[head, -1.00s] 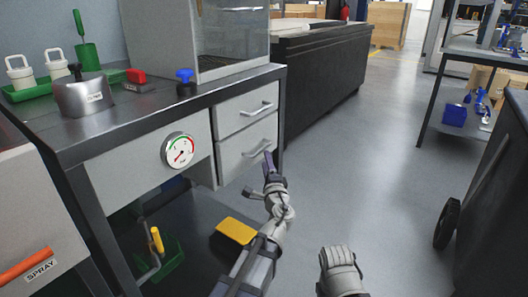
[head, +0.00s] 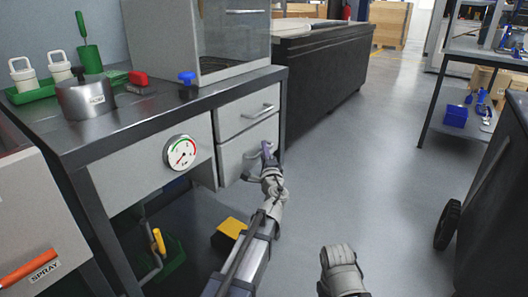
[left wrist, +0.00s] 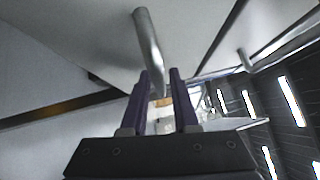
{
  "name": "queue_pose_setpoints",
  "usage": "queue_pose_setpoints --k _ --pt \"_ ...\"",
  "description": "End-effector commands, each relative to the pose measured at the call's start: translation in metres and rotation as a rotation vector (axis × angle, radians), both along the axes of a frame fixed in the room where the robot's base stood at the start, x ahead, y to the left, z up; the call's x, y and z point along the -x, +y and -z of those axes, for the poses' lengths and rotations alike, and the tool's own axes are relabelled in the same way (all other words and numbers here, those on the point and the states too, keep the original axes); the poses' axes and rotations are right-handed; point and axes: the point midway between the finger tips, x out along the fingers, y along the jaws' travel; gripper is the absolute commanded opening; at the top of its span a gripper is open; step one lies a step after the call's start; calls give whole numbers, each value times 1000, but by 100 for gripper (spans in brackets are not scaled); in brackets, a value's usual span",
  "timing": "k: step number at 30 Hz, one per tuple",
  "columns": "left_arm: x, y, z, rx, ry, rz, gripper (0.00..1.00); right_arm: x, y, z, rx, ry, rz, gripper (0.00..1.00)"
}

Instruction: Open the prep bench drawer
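The prep bench (head: 110,140) stands at the left with two grey drawers, an upper one (head: 232,118) and a lower one (head: 234,158), both flush with the front. The upper drawer has a bar handle (head: 257,111). My left gripper (head: 265,150) is at the lower drawer's handle and hides most of it in the head view. In the left wrist view, the two dark fingers (left wrist: 160,76) stand apart. A round metal handle bar (left wrist: 147,35) runs down between their tips; I cannot tell whether they touch it. My right gripper's fingers are not visible, only a pale part of that arm.
A pressure gauge (head: 181,152) is on the bench front. A yellow-topped box (head: 231,228) and a green bin (head: 168,262) are on the floor below. A black cabinet (head: 325,75) stands behind.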

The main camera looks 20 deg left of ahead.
Motion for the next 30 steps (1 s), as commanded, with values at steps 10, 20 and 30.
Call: queue_pose_setpoints --k 10,20,30 --pt "0 0 0 0 0 0 0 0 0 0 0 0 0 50" --pt "0 0 0 0 0 0 0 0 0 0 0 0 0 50" --pt "0 0 0 0 0 1 0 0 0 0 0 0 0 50"
